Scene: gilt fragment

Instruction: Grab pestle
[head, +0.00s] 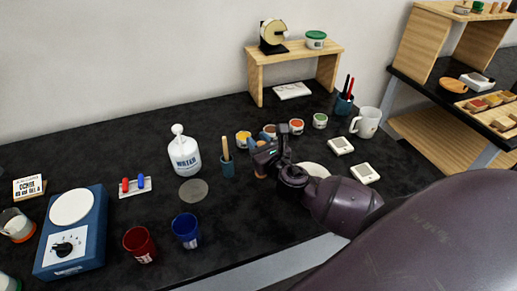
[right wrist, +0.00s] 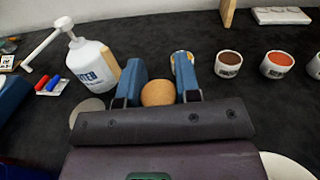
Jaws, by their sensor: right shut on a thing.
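My right gripper (head: 263,154) reaches in from the right over the middle of the black worktop. In the right wrist view its two blue fingers (right wrist: 159,84) stand on either side of a tan, round-topped piece (right wrist: 157,93), which looks like the pestle, and are shut on it. My left gripper is not in view.
A blue cup with wooden sticks (head: 228,168) stands just left of the gripper, with a white water bottle (head: 185,156) beyond. Small tubs (head: 296,126) stand behind and right. A white dish (head: 314,169) lies partly under my arm.

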